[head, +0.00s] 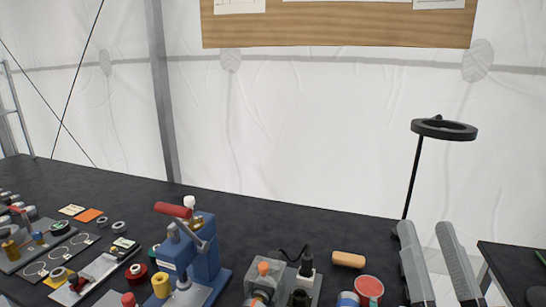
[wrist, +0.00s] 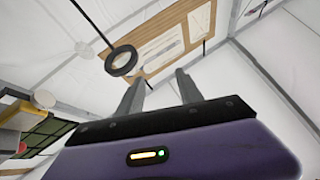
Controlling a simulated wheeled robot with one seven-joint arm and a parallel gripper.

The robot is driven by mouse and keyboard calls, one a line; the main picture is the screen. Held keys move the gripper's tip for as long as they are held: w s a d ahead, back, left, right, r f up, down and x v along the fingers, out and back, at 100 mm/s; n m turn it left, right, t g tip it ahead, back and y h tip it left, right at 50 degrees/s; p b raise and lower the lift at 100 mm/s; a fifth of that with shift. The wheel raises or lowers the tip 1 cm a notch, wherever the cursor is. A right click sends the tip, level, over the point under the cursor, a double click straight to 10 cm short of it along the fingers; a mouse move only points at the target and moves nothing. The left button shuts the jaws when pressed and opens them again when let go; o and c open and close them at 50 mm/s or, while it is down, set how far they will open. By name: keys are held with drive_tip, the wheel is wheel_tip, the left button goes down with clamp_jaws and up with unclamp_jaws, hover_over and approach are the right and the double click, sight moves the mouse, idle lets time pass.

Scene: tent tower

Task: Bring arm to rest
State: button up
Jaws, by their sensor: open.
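My gripper (head: 432,262) shows in the head view at the lower right, its two grey fingers pointing up and spread apart. Nothing is between them. It stands in front of the right end of the black table (head: 330,226), near the base of the ring lamp. In the wrist view my gripper (wrist: 160,92) also shows open and empty, its fingers pointing up toward the tent wall and the wooden board (wrist: 165,40). The rest of my arm is out of the head view.
A black ring lamp (head: 443,130) on a thin pole stands just behind my gripper. Another dark table (head: 515,265) is at right. The table's back middle is clear.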

drive_tip(key=s+f+n+g, duration=0.1)
drive_tip(key=s+f+g, duration=0.8)
drive_tip(key=s+f, duration=2)
drive_tip(key=shift+s+n+g, duration=0.35)
drive_tip(key=shift+n+g, duration=0.05)
drive_tip(key=shift+f, duration=0.1)
